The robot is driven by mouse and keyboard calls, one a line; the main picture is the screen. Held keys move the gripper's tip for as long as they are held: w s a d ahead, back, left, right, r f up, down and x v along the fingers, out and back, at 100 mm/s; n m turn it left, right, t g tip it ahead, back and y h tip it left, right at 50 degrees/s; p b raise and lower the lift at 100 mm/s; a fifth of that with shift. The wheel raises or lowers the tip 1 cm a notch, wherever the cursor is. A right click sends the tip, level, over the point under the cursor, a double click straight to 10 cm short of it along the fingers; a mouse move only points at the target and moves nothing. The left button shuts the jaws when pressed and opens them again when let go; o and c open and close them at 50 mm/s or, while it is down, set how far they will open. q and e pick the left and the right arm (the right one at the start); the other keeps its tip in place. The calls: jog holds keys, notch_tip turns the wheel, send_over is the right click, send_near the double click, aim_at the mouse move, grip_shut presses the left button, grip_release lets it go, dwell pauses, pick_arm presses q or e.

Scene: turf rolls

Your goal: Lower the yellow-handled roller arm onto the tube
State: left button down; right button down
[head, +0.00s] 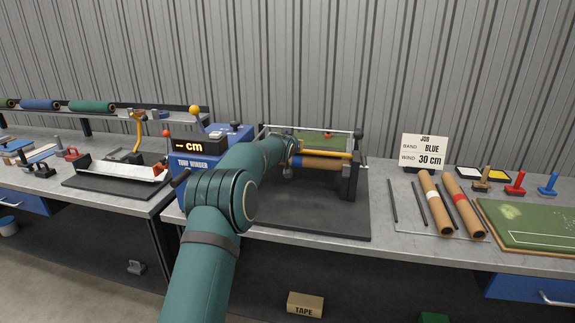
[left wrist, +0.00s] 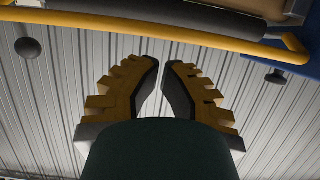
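The turf winder's yellow handle bar (head: 337,154) runs across the machine, close above the brown tube (head: 322,163) in the head view. I cannot tell whether the roller touches the tube. In the left wrist view the yellow bar (left wrist: 150,30) crosses the top, beside a dark grey roller (left wrist: 185,16). My left gripper (head: 292,152) is at the left end of the bar in the head view, partly hidden by its own arm. In the left wrist view its fingers (left wrist: 162,64) are a little apart with nothing between them; the bar lies beyond the tips. My right gripper is out of view.
The blue winder box (head: 205,150) stands left of my arm. A job card (head: 424,153) reads band blue, wind 30 cm. Two brown tubes (head: 437,205), stamps (head: 515,185) and a green turf board (head: 535,222) lie on the right. The dark mat's front (head: 320,220) is clear.

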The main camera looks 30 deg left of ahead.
pick_arm(q)
jog(key=s+d+f+b, duration=0.1)
jog(key=s+f, duration=0.3)
jog(key=s, duration=0.3)
jog(key=shift+d+f, duration=0.25)
jog(key=shift+f, duration=0.05)
jog(key=shift+s, duration=0.1)
